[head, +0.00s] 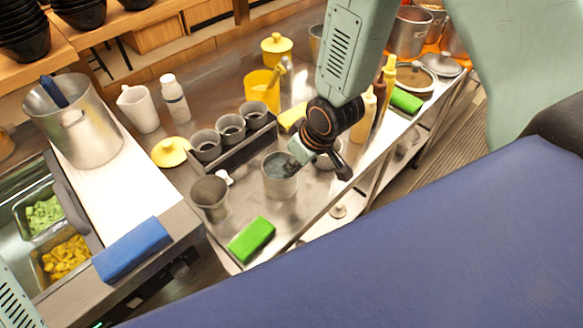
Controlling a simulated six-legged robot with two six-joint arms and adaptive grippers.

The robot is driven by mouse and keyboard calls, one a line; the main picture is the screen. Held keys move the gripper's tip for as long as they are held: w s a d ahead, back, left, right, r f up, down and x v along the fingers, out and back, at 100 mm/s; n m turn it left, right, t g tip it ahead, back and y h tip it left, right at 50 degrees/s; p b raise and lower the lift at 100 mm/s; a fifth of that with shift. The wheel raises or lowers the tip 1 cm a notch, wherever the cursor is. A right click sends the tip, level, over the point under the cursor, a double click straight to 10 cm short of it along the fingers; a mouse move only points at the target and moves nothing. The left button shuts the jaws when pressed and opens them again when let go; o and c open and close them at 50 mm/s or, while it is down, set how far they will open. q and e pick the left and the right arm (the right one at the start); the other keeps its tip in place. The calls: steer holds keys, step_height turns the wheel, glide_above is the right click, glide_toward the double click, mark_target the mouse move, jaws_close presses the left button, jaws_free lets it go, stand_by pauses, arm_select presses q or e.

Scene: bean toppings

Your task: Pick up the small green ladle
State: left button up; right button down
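A small metal pot (280,186) stands on the steel counter, below and left of my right gripper. A pale green piece (298,151) slants out over the pot's rim towards the gripper. It looks like the handle of the small green ladle, and its lower end is hidden in the pot. My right gripper (325,166) is black and points down beside the pot's upper right edge. One dark finger shows clearly, the other is hard to make out. I cannot tell whether the fingers touch the handle. My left gripper is out of view.
A grey cup (210,195), a rack of dark cups (232,143) and a green block (251,240) surround the pot. Sauce bottles (363,118) stand right of my wrist. A yellow container (262,90) is behind. A large steel pot (88,135) stands left.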

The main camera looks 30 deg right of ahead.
step_height(320, 180, up, 9)
steer(key=shift+p, duration=0.65)
steer(key=shift+r, duration=0.55)
steer(key=shift+w, duration=0.1)
steer(key=shift+p, duration=0.35)
